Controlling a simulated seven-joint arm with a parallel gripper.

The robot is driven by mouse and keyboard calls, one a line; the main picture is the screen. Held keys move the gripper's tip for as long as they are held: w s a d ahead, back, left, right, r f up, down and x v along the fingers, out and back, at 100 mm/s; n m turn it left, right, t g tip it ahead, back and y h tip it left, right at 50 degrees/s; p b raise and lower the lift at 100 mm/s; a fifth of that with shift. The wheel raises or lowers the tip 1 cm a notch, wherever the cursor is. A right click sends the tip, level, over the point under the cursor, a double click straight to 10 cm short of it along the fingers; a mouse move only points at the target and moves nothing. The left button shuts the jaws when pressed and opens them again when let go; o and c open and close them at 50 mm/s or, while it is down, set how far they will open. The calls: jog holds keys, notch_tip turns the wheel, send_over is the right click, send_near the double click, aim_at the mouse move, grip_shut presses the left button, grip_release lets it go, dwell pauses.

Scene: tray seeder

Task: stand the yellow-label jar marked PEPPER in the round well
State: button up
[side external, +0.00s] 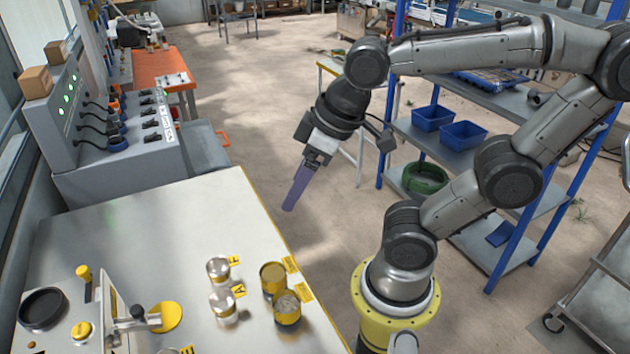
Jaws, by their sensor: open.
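Several small jars stand on the metal table. Two at the right have yellow sides, a rear yellow jar (273,278) and a front yellow jar (287,308). To their left are two silvery jars, a rear silvery jar (218,269) and a front silvery jar (223,304). The word PEPPER cannot be read on any jar. A black round dish-like recess (42,307), possibly the round well, is at the table's left. My gripper (289,207), with purple fingers, is open and empty, pointing down, above and behind the jars, clear of the table.
The metal table (150,230) has bare room behind the jars. A lever device (125,322) and a yellow disc (166,317) lie between the recess and jars. A yellow knob post (84,280) stands near the recess. A grey control box (110,125) is behind.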

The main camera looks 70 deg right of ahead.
jog(key=shift+s+d+f+m+t, duration=0.2)
jog(key=shift+s+d+m, duration=0.2)
jog(key=shift+s, duration=0.2)
jog(key=shift+s+d+f+m+t, duration=0.15)
jog(key=shift+s+d+m, duration=0.15)
jog(key=shift+s+d, duration=0.25)
jog(key=shift+c, duration=0.3)
jog(key=shift+a, duration=0.1)
